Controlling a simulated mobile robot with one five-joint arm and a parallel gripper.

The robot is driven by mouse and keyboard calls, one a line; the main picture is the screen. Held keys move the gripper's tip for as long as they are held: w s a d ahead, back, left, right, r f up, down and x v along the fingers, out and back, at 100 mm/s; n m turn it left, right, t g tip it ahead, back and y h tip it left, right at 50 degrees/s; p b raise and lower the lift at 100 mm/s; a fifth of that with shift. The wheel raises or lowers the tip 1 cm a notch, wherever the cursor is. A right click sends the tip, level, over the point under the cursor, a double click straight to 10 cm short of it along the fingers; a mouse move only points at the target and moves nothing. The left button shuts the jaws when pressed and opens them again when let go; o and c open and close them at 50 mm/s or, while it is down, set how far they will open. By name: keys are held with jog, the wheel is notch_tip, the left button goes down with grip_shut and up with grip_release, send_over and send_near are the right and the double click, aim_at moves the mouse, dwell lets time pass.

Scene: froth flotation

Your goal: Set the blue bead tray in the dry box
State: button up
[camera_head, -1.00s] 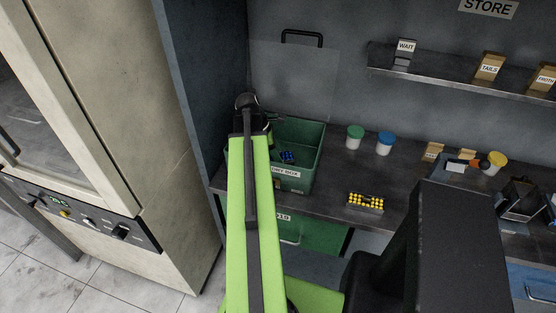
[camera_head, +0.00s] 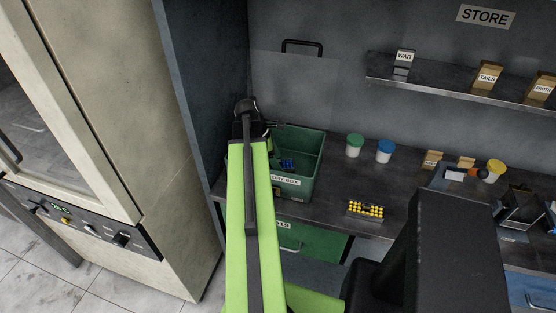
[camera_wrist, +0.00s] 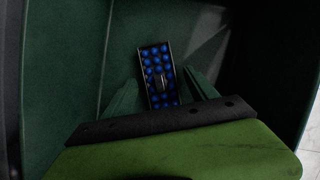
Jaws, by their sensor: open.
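The blue bead tray (camera_wrist: 157,62) lies inside the green dry box (camera_head: 300,185), on its floor as far as the wrist view shows. It also shows as a small blue patch in the head view (camera_head: 287,163). My gripper (camera_wrist: 162,90) is open over the box. Its two fingers stand apart on either side of the tray's near end, with a gap visible on each side. In the head view my arm hides the left part of the box and most of the gripper.
A tray of yellow beads (camera_head: 366,209) sits on the bench right of the box. A green-lidded jar (camera_head: 354,146) and a blue-lidded jar (camera_head: 384,151) stand behind it. A shelf (camera_head: 450,85) runs above. Bare bench (camera_head: 335,185) lies between box and yellow tray.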

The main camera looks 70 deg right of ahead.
jog(key=p+v, duration=0.9)
jog(key=v, duration=0.2)
jog(key=shift+r, duration=0.15)
